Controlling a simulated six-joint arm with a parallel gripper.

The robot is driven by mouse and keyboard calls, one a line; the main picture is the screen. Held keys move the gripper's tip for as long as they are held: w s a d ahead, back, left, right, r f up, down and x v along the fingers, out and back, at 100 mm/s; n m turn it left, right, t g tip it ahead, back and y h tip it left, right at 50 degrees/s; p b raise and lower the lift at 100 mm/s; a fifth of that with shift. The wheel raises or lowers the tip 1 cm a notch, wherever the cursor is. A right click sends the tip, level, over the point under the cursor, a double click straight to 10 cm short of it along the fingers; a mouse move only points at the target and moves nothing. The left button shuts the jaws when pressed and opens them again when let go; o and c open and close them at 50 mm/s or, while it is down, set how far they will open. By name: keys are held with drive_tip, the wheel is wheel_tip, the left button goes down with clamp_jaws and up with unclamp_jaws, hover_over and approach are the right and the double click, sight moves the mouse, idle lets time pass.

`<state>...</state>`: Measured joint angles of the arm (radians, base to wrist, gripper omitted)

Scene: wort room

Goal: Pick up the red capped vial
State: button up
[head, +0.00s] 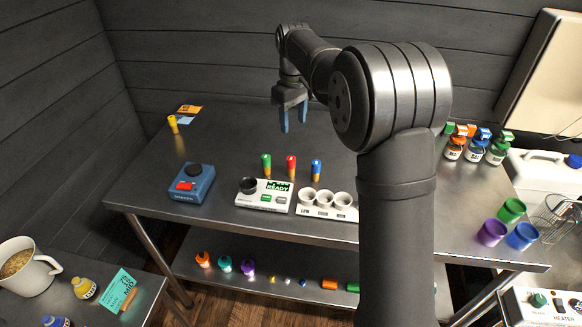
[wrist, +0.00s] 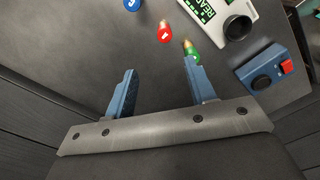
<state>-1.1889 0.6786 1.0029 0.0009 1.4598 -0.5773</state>
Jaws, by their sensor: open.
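The red capped vial (head: 291,166) stands on the metal table between a green capped vial (head: 266,165) and a blue capped vial (head: 316,170). In the wrist view the red vial (wrist: 165,32) shows from above, beyond the fingertips and between the green vial (wrist: 191,50) and the blue vial (wrist: 132,4). My gripper (head: 292,118) is open and empty, above the table and behind the row of vials. In the wrist view my gripper (wrist: 160,72) has its right fingertip close to the green vial in the picture; I cannot tell if they touch.
A white device reading READY (head: 264,195) and a white rack with cups (head: 325,203) stand in front of the vials. A blue device (head: 192,184) is at left. A yellow capped vial (head: 173,124) stands at the back left. The table behind the row is clear.

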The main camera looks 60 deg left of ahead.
sight(291, 166)
wheel_tip(291, 166, down, 12)
drive_tip(key=shift+r, duration=0.2)
drive_tip(key=shift+s+d+f, duration=0.1)
drive_tip(key=shift+s+f, duration=0.1)
drive_tip(key=shift+f, duration=1.15)
drive_tip(key=shift+s+d+f, duration=0.1)
drive_tip(key=shift+s+f, duration=0.1)
drive_tip(key=shift+f, duration=1.1)
drive_tip(key=c, duration=1.1)
